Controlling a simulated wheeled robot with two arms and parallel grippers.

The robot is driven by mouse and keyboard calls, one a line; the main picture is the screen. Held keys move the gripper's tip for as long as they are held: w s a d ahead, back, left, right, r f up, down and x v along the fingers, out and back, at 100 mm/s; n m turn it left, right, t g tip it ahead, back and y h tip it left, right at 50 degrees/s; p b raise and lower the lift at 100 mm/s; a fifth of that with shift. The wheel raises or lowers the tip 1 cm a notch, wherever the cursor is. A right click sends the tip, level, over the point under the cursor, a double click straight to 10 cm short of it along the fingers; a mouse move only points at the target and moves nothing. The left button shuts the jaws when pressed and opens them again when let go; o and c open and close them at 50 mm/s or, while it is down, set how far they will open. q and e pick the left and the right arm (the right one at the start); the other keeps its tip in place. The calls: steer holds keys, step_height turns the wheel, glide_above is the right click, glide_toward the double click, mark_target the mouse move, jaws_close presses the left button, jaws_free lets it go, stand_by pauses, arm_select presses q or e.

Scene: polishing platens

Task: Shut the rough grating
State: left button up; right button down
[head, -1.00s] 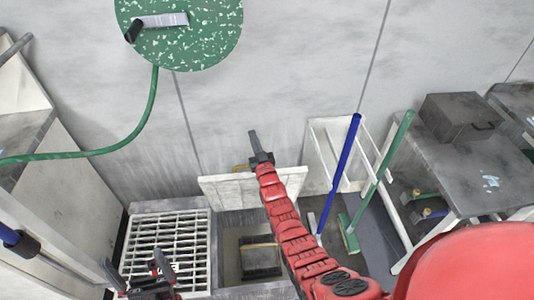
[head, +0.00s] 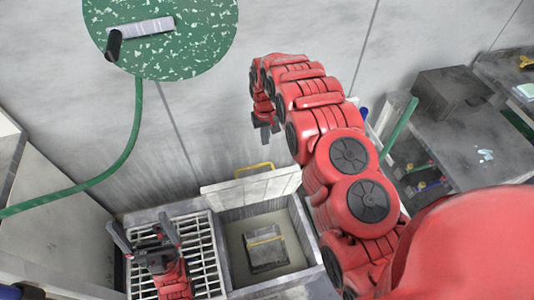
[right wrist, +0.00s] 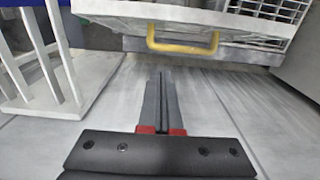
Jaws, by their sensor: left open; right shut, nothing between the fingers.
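A white raised panel (head: 250,187) with a yellow handle (head: 255,169) stands tilted up at the back of an open pit (head: 295,240) in the head view. A white barred grating (head: 207,255) lies flat to the left of the pit. I cannot tell which is the rough one. My left gripper (head: 144,240) is open and empty over the flat grating. My right gripper (head: 265,132) is shut and empty, above and apart from the handle. In the right wrist view, my shut fingers (right wrist: 161,100) point towards the yellow handle (right wrist: 183,48), without visible contact.
A dark box (head: 265,252) sits inside the pit. A green hose (head: 130,150) hangs at the left from a speckled green disc (head: 200,45) on the wall. A grey bench (head: 470,150) with a dark case (head: 450,100) stands at right.

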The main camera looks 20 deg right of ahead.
steer(key=p, duration=0.1)
glide_above(268, 163)
steer(key=f, duration=0.7)
steer(key=shift+a, duration=0.4)
step_height(268, 163, down, 3)
steer(key=shift+w+f+b, duration=0.1)
steer(key=shift+b, duration=0.7)
steer(key=s+p, duration=0.3)
steer(key=p, duration=0.2)
steer(key=shift+s+f, duration=0.1)
steer(key=shift+s+f+p, duration=0.25)
steer(key=shift+s+p, duration=0.05)
steer(key=shift+p, duration=0.1)
